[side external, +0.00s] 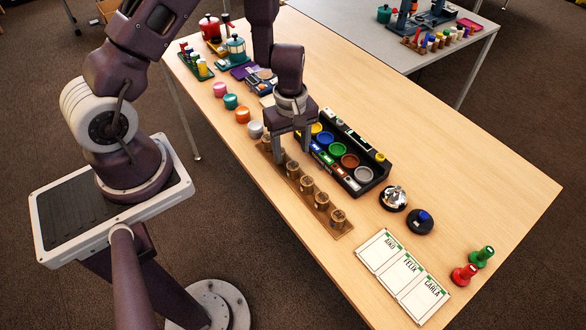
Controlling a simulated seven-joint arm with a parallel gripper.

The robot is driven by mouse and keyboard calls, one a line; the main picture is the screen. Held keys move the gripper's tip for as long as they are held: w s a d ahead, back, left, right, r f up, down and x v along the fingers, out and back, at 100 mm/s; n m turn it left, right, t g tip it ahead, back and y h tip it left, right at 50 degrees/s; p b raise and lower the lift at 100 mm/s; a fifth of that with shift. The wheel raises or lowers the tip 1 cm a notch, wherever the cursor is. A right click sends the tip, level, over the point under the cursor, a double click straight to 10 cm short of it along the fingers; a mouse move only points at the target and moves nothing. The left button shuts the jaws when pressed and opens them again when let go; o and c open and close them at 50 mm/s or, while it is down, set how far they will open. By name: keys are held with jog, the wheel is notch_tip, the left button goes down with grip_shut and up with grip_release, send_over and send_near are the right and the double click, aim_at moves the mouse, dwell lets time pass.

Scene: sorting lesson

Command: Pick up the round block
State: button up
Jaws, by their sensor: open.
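Several round brown wooden blocks (307,185) stand in a row along a narrow wooden board (345,234). A row of coloured round pieces, with a pink one (219,90), a teal one (230,101), an orange one (242,115) and a pale grey one (255,130), stands to the upper left. I cannot tell which of these is the round block. My gripper (292,158) points down with its jaws open over the far part of the board, close to the wooden blocks. Its fingers partly hide what is there, and I see nothing held.
A black tray (371,184) with coloured round dishes lies just right of my gripper. A silver bell (393,198), a dark round pad (420,221), name cards (403,276), and red (464,275) and green (482,257) pegs lie nearer the front. The table's right side is clear.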

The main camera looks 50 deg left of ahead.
aim_at(293, 165)
jog(key=f, duration=0.7)
jog(key=shift+w+f, duration=0.15)
jog(key=shift+w, duration=0.05)
grip_shut()
